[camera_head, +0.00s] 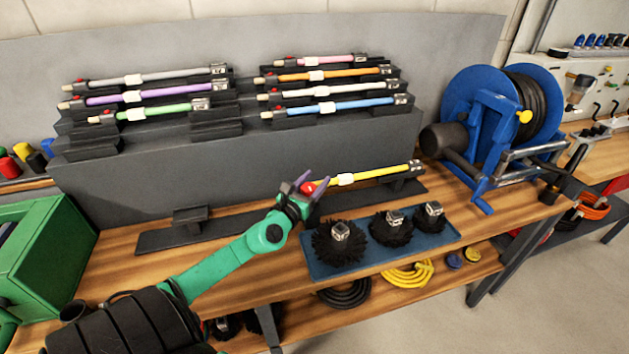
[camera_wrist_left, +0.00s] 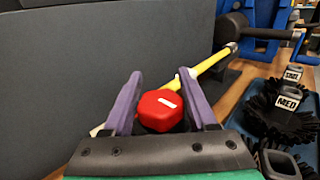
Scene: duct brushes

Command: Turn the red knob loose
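The red knob (camera_head: 308,188) sits at the left end of a yellow rod (camera_head: 370,175) lying low in front of the grey rack. My left gripper (camera_head: 307,189) has its two purple fingers on either side of the knob. In the left wrist view the red knob (camera_wrist_left: 160,110) is a faceted cap with a white mark, between the fingers (camera_wrist_left: 162,98). The fingers look open, with narrow gaps beside the knob; contact is not clear. The yellow rod (camera_wrist_left: 208,64) runs away beyond the knob. My right gripper is not in view.
A blue tray (camera_head: 345,262) with several black brushes is right of my left gripper. The grey rack (camera_head: 250,165) with several coloured rods stands behind. A blue hose reel (camera_head: 485,125) is at the right, a green box (camera_head: 45,250) at the left.

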